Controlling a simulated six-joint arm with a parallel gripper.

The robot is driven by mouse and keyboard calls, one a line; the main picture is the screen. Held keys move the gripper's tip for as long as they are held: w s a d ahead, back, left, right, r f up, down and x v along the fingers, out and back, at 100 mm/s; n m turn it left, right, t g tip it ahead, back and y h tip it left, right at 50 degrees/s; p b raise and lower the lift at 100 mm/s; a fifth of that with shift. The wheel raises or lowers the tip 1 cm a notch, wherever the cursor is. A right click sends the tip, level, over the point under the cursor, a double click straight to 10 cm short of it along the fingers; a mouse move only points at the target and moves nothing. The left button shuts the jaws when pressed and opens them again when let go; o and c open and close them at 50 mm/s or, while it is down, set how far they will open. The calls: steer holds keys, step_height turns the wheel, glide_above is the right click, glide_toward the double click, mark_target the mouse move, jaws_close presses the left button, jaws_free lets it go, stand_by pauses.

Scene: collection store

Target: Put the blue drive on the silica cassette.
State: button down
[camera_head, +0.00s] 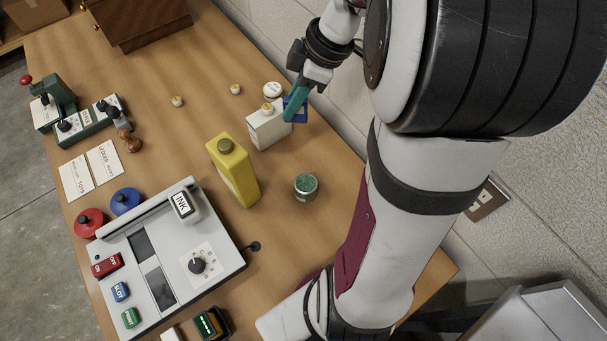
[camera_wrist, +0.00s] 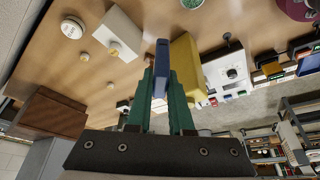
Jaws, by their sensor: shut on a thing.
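My gripper (camera_head: 292,108) has teal fingers, shut on the blue drive (camera_head: 302,112), a flat blue piece partly hidden behind the fingers in the head view. In the wrist view the blue drive (camera_wrist: 162,60) stands out edge-on between the fingertips (camera_wrist: 161,88). A white box with a tan knob on top (camera_head: 265,131) is just left of the gripper in the head view; it also shows in the wrist view (camera_wrist: 118,35). I cannot tell whether they touch. I see no readable silica cassette label and cannot tell which thing it is.
A yellow can (camera_head: 232,172), a jar with green contents (camera_head: 306,187) and a white round tub (camera_head: 272,90) stand nearby. A grey console (camera_head: 225,262) fills the near left. Two small knobs (camera_head: 177,101) (camera_head: 235,89) lie behind; the table between is clear.

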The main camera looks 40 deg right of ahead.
steer(key=s+a+n+g, duration=0.1)
steer(key=s+a+n, duration=0.15)
steer(key=s, duration=0.35)
glide_above(304, 183)
steer(key=shift+n+y, duration=0.3)
steer(key=shift+n, duration=0.05)
step_height(304, 183, down, 15)
steer(key=c, duration=0.8)
jaws_free()
steer(key=shift+f, duration=0.1)
